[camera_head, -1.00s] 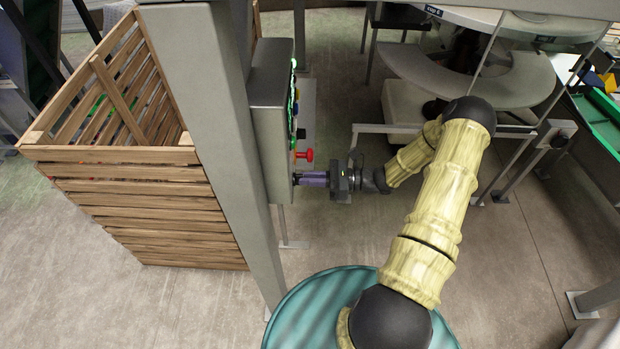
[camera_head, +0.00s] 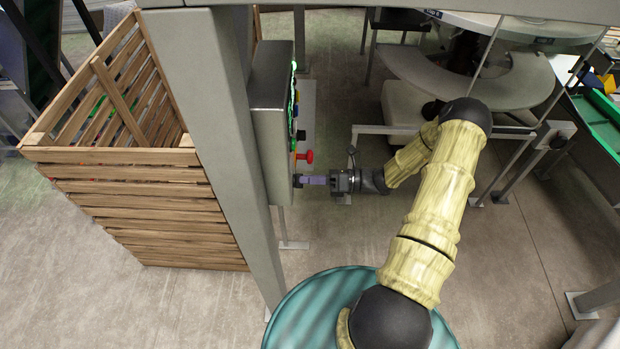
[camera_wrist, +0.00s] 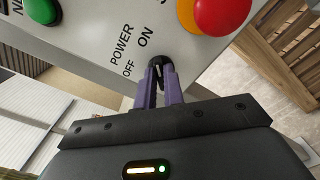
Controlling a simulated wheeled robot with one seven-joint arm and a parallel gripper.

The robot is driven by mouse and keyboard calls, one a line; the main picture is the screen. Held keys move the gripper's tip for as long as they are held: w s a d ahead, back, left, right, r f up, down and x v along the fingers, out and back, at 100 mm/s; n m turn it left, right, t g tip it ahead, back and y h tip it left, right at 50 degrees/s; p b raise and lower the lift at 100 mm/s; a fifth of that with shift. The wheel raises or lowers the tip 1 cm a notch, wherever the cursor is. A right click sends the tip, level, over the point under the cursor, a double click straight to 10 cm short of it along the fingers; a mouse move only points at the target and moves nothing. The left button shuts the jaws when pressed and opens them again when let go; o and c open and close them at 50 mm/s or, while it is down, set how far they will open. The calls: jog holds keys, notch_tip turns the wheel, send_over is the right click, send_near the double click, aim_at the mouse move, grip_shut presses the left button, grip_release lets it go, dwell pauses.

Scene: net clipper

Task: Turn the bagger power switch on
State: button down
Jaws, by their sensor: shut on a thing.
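The bagger power switch (camera_wrist: 155,63) is a small black knob on the grey control box, below the labels POWER, ON and OFF in the wrist view. My gripper (camera_wrist: 158,72) has its purple fingers shut on the knob. The fingers cover much of the knob, so I cannot tell its exact setting. In the head view my gripper (camera_head: 302,180) reaches left to the lower face of the control box (camera_head: 268,125), and the switch is hidden there.
A red emergency button (camera_wrist: 222,12) sits beside the switch, also seen in the head view (camera_head: 306,156). A green button (camera_wrist: 42,10) is on the panel. A wooden crate (camera_head: 140,200) stands left, behind a grey post (camera_head: 215,110).

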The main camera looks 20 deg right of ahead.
dwell(0.4)
jog(key=c, duration=1.5)
grip_release()
jog(key=b+v, duration=0.6)
jog(key=v, duration=1.1)
jog(key=shift+d+b, duration=0.2)
jog(key=shift+b, duration=0.15)
jog(key=shift+d, duration=0.1)
jog(key=shift+s, duration=0.1)
